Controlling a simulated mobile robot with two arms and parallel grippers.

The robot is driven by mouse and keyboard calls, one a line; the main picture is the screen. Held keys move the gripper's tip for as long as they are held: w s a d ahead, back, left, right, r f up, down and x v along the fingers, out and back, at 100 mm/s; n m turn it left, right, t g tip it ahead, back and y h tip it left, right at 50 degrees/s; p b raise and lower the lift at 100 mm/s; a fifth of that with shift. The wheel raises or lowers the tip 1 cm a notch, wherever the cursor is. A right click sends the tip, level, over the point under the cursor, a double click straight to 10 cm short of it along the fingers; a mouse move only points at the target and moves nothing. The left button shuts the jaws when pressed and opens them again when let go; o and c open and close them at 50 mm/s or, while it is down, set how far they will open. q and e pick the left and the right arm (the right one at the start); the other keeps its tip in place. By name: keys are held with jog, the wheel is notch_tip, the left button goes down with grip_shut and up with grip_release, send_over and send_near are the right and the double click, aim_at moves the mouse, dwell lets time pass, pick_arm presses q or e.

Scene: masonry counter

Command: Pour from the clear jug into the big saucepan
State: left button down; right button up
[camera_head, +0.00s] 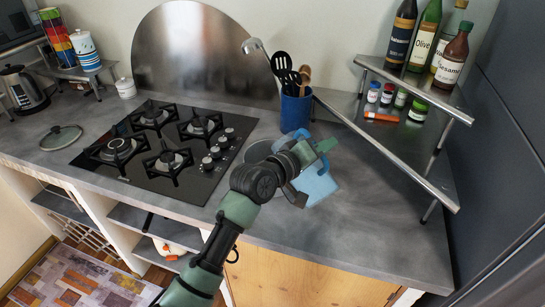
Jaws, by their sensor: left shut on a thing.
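My left gripper (312,170) is shut at the counter's front, right of the hob, and the wrist covers much of what is there. Beside its fingers a pale blue, see-through-looking shape (320,188) shows, probably part of the clear jug; its rim and contents cannot be made out. Just behind my wrist a grey, rounded metal shape (257,151) shows, probably part of the big saucepan; most of it is hidden. Whether the two touch cannot be told. My right gripper is not in view.
The black gas hob (170,148) is empty. A glass lid (61,137) lies left of it. A blue utensil crock (295,110) stands behind my gripper. A metal corner shelf (400,125) with bottles and small jars is at right. The front-right counter (385,225) is clear.

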aim_at(307, 132)
pick_arm(q)
jog(key=shift+w+a+r+n+g, duration=0.3)
jog(key=shift+w+a+r+n, duration=0.25)
jog(key=shift+w+n, duration=0.3)
dwell(2.5)
jog(key=shift+w+a+r+n+p, duration=0.3)
jog(key=shift+w+a+n, duration=0.05)
jog(key=shift+w+a, duration=0.15)
jog(key=shift+w+a+r+n+p, duration=0.3)
jog(key=shift+w+a, duration=0.1)
jog(key=shift+w, duration=0.1)
dwell(3.7)
